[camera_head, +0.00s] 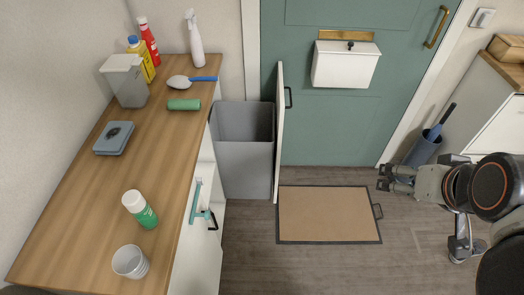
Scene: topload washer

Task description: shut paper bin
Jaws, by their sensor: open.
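A grey bin (245,165) stands at the right side of the wooden counter, with its open top showing. A tall white front panel (280,135) with a black handle (288,97) stands along the bin's right side. The bin and panel stick out to the right of the counter, so the bin looks pulled out. My gripper (383,178) is open and empty at the right, above the floor near the mat's right end. It is well apart from the panel and its handle.
The counter (140,175) holds bottles, a cup and other small items. A teal hanger (198,205) is on the cabinet front. A framed mat (328,214) lies between bin and gripper.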

